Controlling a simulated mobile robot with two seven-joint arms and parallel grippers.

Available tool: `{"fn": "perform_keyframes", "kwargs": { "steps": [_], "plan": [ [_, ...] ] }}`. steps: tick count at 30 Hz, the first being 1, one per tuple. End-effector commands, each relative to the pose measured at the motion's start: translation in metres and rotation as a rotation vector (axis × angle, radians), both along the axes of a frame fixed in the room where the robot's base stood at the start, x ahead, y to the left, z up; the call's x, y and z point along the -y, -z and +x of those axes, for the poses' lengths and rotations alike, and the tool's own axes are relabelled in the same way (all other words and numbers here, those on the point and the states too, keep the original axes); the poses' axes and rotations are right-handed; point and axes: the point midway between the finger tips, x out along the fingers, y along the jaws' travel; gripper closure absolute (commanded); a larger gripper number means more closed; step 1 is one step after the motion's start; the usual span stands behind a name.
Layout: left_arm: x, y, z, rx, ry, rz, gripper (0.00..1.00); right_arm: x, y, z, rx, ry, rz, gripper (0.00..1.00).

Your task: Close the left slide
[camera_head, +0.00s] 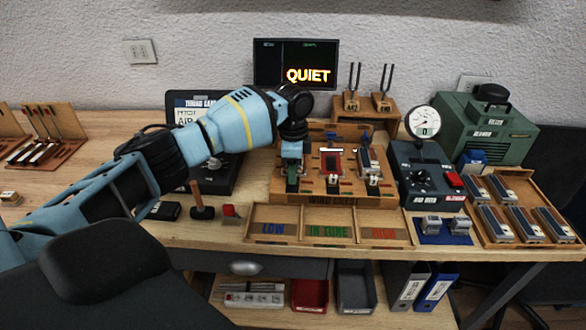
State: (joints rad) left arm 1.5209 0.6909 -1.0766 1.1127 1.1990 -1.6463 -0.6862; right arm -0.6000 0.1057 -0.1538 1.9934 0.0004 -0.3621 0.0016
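A wooden wind chest (318,202) stands on the bench with three stations side by side. The middle station has a red piece (332,162), and the right one holds a grey reed block (370,165). My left gripper (292,190) points down at the left station, in front of its parts. The arm and gripper hide most of the left slide, so I cannot tell how far it is out or whether the fingers touch it. The finger gap is too small to make out. My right gripper is not in view.
A tray labelled LOW, IN TUNE and HIGH (327,209) lies in front, its compartments empty. A dark box with a dial gauge (420,170) stands close on the right. A screen (296,64) behind reads QUIET. A black chair back (110,265) is at front left.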

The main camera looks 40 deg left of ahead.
Motion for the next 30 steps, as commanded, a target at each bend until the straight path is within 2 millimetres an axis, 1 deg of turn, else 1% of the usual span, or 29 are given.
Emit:
{"fn": "perform_keyframes", "kwargs": {
  "steps": [5,12,16,21,30],
  "plan": [
    [0.001,-0.016,0.001,0.003,0.001,-0.001,0.65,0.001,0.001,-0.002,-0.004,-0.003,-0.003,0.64],
    [0.0,-0.055,0.001,0.003,0.0,-0.002,0.65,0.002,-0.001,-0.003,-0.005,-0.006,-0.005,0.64],
    [0.0,-0.07,0.001,0.003,0.0,-0.001,0.65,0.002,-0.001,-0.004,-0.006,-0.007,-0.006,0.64],
    [0.0,-0.078,0.001,0.001,0.0,0.0,0.65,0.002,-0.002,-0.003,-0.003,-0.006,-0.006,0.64],
    [0.0,-0.078,0.001,0.001,0.0,0.0,0.65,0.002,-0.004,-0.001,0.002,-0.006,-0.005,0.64]
  ]
}}
